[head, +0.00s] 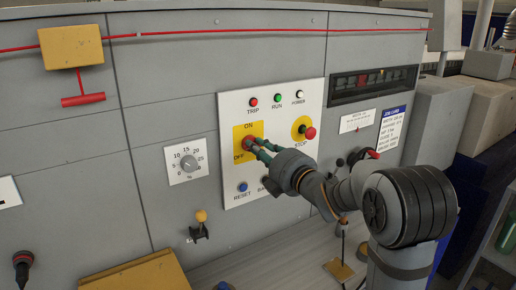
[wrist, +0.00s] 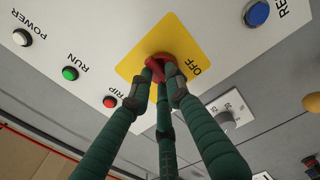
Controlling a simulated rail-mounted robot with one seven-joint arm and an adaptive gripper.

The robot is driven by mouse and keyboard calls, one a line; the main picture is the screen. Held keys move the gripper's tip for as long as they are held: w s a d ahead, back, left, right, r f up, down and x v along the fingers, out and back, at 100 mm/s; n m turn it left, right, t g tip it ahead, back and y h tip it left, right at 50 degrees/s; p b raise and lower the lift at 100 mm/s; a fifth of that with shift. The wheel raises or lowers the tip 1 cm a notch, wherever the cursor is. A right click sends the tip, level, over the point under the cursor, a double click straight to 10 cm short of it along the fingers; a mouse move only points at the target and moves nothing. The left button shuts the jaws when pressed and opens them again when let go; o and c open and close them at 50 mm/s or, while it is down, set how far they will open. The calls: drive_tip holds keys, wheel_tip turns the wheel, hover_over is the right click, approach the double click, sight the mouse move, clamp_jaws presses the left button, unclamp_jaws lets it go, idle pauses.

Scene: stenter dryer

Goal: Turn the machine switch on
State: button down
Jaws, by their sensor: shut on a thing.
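The machine switch is a red knob (head: 248,142) on a yellow plate (head: 241,130) marked ON at the top and OFF at the lower left. The plate sits on a white control panel (head: 236,105). My gripper (head: 259,149) reaches the knob from the right, its green fingers closed around it. In the wrist view the knob (wrist: 167,66) shows between the dark fingertips of my gripper (wrist: 160,88). The fingers cover part of the knob, so I cannot tell which way it points.
A red STOP button (head: 310,133) on a yellow disc is right of the switch. TRIP (head: 253,102), RUN (head: 278,98) and POWER (head: 299,95) lamps are above. A blue RESET button (head: 242,187) is below, a numbered dial (head: 188,164) left. A red pull cord (head: 210,31) runs above.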

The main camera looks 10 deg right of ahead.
idle(0.4)
drive_tip(key=shift+d+f+m+b, duration=0.1)
drive_tip(key=shift+m+b, duration=1.6)
drive_tip(key=shift+m, duration=2.8)
drive_tip(key=shift+d+f+m+b, duration=0.1)
drive_tip(key=shift+m+b, duration=1.55)
drive_tip(key=shift+m, duration=2.85)
drive_tip(key=c, duration=1.7)
unclamp_jaws()
drive_tip(key=shift+w, duration=0.1)
drive_tip(key=shift+o, duration=0.2)
